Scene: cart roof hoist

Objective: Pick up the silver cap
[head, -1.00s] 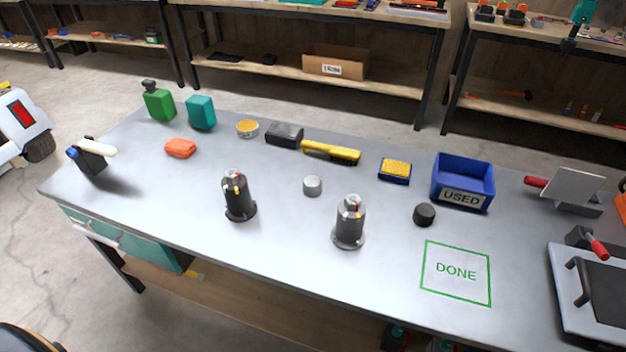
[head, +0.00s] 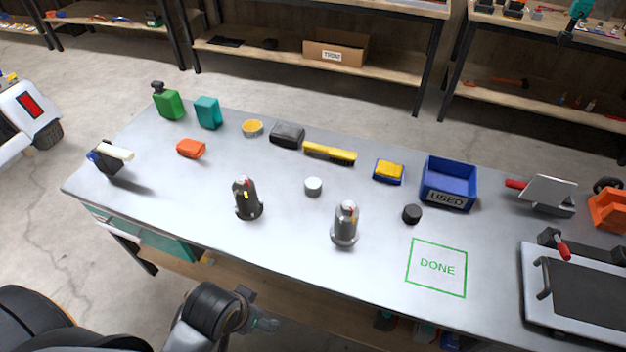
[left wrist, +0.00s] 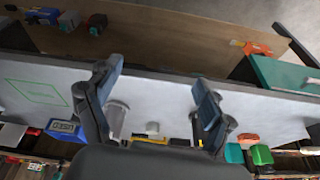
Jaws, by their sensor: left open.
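A small pale round thing (left wrist: 152,128), likely the cap, shows between my fingers in the left wrist view. My left gripper (head: 262,322) is low in front of the bench's near edge, away from the cap. Its fingers (left wrist: 158,76) are spread apart with nothing between their tips. My right gripper is not in view.
A black cap (head: 412,214) stands right of the right cylinder, before a blue USED bin (head: 427,188). A green DONE square (head: 437,243) is empty. The bench front between the cylinders is clear.

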